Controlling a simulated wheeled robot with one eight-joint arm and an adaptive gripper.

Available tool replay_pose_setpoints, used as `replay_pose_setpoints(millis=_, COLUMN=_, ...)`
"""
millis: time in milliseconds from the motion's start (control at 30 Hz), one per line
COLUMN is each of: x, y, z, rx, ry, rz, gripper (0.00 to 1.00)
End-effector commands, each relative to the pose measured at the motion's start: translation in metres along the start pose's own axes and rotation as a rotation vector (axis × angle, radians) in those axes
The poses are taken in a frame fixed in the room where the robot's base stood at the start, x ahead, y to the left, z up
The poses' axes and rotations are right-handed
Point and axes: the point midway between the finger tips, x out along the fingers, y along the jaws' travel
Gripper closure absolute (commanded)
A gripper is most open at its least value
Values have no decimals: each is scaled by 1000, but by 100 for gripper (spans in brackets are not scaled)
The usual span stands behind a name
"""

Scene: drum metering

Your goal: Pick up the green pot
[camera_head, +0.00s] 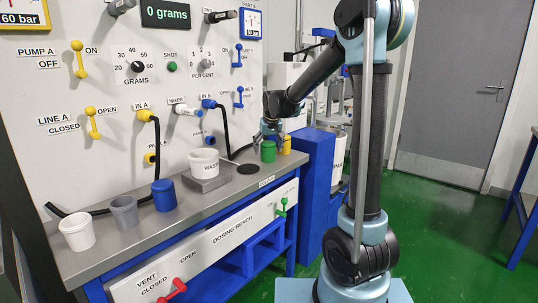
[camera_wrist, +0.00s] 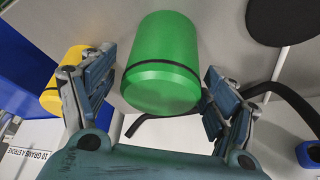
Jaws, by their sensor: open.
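The green pot (camera_head: 268,151) stands on the grey bench top near its right end. In the wrist view the green pot (camera_wrist: 162,65) fills the upper middle, a green cylinder with a dark band near one end. My gripper (camera_head: 270,130) is just above and behind it in the head view. In the wrist view my gripper (camera_wrist: 150,100) is open, with one finger on each side of the pot. Gaps show between the fingers and the pot, so it is not gripped. A yellow pot (camera_head: 285,145) stands close on the right; it also shows in the wrist view (camera_wrist: 65,80), outside the left finger.
A white waste tub (camera_head: 205,161) sits on a scale left of the green pot, with a dark round pad (camera_head: 248,169) between. Blue (camera_head: 164,195), grey (camera_head: 124,211) and white (camera_head: 77,231) pots stand further left. A black hose (camera_head: 222,130) hangs behind.

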Motion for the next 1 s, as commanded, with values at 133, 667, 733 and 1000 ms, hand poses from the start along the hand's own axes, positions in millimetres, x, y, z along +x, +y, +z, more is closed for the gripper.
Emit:
replay_pose_setpoints(millis=133, x=16, y=0, z=0, rx=0, ry=0, rz=0, gripper=21)
replay_pose_setpoints(millis=667, x=21, y=0, z=0, rx=0, ry=0, rz=0, gripper=62)
replay_pose_setpoints(millis=733, x=21, y=0, z=0, rx=0, ry=0, rz=0, gripper=75)
replay_pose_setpoints(millis=1000, x=21, y=0, z=0, rx=0, ry=0, rz=0, gripper=75)
